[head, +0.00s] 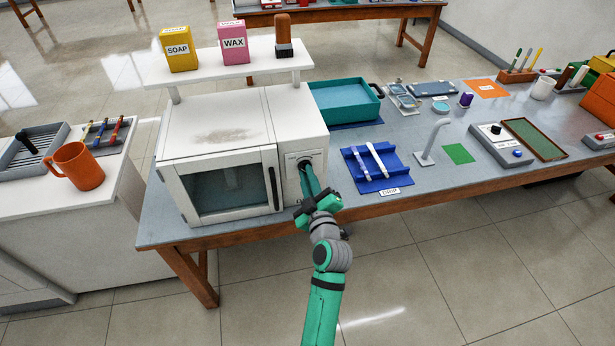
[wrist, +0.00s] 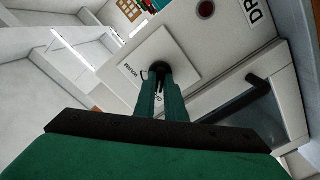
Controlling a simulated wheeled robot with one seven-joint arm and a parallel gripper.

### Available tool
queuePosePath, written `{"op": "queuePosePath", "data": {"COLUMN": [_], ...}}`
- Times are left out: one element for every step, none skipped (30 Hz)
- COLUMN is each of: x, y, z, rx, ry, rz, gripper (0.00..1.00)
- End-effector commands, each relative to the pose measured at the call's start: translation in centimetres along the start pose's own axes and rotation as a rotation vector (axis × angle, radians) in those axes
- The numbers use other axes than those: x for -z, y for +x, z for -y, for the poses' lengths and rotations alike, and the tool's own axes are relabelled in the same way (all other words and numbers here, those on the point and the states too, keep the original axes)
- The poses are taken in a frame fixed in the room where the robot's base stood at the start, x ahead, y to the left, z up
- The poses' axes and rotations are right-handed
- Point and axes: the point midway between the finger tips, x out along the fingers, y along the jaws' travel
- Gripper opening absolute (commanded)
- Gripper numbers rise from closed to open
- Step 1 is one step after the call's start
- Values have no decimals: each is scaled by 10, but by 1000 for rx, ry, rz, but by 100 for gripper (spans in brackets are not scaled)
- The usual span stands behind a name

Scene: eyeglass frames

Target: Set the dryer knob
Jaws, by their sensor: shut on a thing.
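The dryer (head: 215,135) is a white box with a dark glass door (head: 232,190) on the blue-grey bench. Its black round knob (head: 305,162) is on the front panel, right of the door. In the wrist view the knob (wrist: 159,68) sits on a pale label plate (wrist: 175,60), whose lettering is partly covered. My gripper (head: 307,168) reaches the panel from the front, and its green fingers (wrist: 160,85) are shut on the knob. The fingers hide part of the knob, so its pointer setting cannot be read.
A shelf (head: 232,62) over the dryer carries a soap box (head: 178,49), a wax box (head: 233,43) and a brown-handled tool (head: 283,35). Right of the dryer are a teal tray (head: 345,115) and a blue rack (head: 375,180).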

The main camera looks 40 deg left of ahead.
Motion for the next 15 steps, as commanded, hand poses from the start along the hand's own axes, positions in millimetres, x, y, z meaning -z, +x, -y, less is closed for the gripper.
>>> {"op": "queuePosePath", "data": {"x": [-2,-2,-2,-2,-2,-2,-2,-2,-2,-2,-2,-2,-2,-2,-2], "y": [-1,0,0,0,0,0,0,0,0,0,0,0,0,0,0], "z": [0,0,0,0,0,0,0,0,0,0,0,0,0,0,0], "rx": [0,0,1,1,1,1,0,0,1,1,1,1,1,1,2], "ry": [19,33,55,73,92,121,145,170,204,231,258,297,325,354,393], "rz": [3,3,3,3,3,3,3,4,3,3,3,4,4,4,3], "gripper": [0,0,0,0,0,0,0,0,0,0,0,0,0,0,0]}}
